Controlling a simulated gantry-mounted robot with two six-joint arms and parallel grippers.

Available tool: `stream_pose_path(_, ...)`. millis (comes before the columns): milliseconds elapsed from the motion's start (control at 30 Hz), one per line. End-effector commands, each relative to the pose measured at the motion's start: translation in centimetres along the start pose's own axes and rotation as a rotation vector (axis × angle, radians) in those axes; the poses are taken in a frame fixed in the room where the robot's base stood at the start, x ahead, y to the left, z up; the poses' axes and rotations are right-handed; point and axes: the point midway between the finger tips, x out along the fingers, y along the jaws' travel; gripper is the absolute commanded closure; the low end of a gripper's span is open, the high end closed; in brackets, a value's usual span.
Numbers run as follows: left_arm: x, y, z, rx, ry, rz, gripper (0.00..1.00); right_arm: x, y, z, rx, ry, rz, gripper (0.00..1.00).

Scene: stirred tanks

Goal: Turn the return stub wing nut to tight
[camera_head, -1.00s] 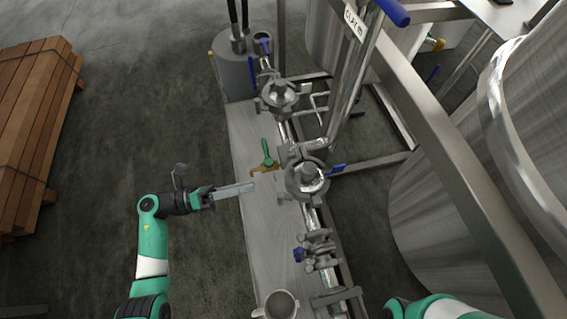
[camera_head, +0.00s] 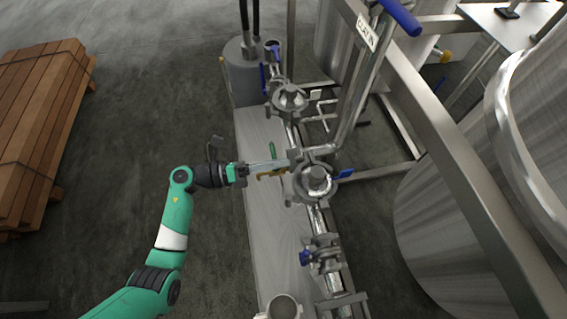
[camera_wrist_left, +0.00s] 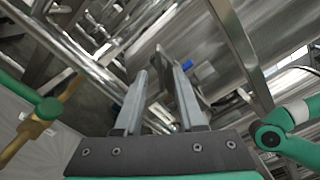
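A grey pipe clamp (camera_head: 316,182) sits on the steel pipe line in the head view, with a blue handle (camera_head: 345,174) at its right. My left gripper (camera_head: 286,164) points right, its fingertips at the clamp's upper left edge. In the left wrist view its two fingers (camera_wrist_left: 161,74) stand apart. A grey, flat, wing-like piece (camera_wrist_left: 160,57) shows beyond and between the fingertips; it looks like the wing nut. I cannot tell whether the fingers touch it, or how tight it is. My right gripper is out of view.
A brass valve (camera_head: 268,176) with a green handle (camera_head: 272,150) lies close to the left fingers; it also shows in the left wrist view (camera_wrist_left: 35,128). Another clamp (camera_head: 289,97) is farther up the line. A large steel tank (camera_head: 450,215) fills the right side.

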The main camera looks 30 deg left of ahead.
Motion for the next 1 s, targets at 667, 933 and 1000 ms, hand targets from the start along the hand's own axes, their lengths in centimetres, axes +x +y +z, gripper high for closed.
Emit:
stream_pose_path(667, 1.61, -0.05, 0.01, 0.0, 0.0, 0.0, 1.0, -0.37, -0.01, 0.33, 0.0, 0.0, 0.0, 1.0)
stream_pose_path(933, 1.6, -0.04, 0.01, 0.0, 0.0, -0.001, 1.0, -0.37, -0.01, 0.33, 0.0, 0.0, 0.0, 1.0)
stream_pose_path(1000, 1.6, -0.03, 0.0, 0.003, 0.0, -0.001, 1.0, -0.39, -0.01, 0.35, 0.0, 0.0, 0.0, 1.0)
